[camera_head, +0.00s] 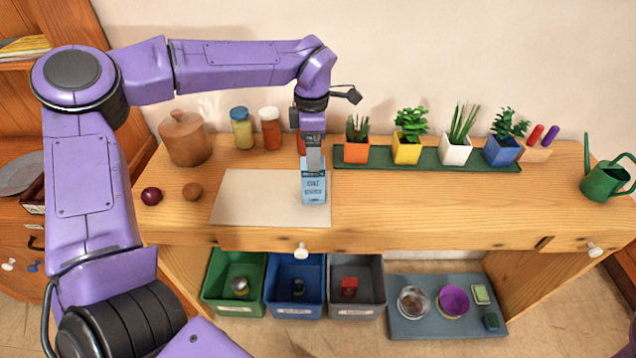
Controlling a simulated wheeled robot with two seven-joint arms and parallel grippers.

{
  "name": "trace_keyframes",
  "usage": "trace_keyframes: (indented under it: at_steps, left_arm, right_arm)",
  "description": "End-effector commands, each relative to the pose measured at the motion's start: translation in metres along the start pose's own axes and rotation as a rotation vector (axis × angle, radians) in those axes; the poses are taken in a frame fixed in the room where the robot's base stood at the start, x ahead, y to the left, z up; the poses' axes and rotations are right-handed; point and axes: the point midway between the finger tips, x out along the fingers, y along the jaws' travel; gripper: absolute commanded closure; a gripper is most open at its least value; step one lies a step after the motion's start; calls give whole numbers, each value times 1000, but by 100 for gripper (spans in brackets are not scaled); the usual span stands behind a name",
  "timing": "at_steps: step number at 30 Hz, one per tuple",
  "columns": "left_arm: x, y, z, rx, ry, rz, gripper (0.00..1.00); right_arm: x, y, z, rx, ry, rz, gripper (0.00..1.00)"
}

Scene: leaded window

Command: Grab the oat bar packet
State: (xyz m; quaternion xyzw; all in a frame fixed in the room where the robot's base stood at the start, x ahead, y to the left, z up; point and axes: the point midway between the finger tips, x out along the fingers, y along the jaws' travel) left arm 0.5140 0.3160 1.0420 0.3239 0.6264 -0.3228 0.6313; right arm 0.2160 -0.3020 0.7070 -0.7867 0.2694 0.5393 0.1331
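A light blue packet (313,190) with dark, blurred print stands out against the right end of a pale mat (250,200) on the wooden bench. I cannot read its label, so I cannot tell whether it is the oat bar packet. My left gripper (314,170) points down right at the packet's top and hides its upper edge. The fingers overlap in this view, so I cannot tell whether they are closed on it, or whether the packet rests on the mat. My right gripper is out of view.
Several potted plants stand on a green tray (350,160) at the right. Jars (242,130), a brown pot (185,138), an onion (151,196) and a watering can (604,182) are on the bench. Green, blue and grey bins (355,312) sit below. The bench's right front is clear.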

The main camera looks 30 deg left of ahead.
Motion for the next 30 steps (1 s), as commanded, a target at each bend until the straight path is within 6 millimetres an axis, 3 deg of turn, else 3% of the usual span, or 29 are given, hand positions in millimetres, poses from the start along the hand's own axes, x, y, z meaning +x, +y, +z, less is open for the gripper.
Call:
trace_keyframes:
  at_steps: [3, 17, 25, 30]
  left_arm:
    - [23, -1, -2, -1, 5, -6, 17]
    - [92, 2, -2, 0, 5, -4, 17]
    - [99, 3, -1, 1, 3, -1, 17]
    - [99, 3, -1, 1, 3, -1, 72]
  right_arm:
    - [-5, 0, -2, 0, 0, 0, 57]
    - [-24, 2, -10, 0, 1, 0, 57]
    - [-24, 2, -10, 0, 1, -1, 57]
    - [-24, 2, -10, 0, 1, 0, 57]
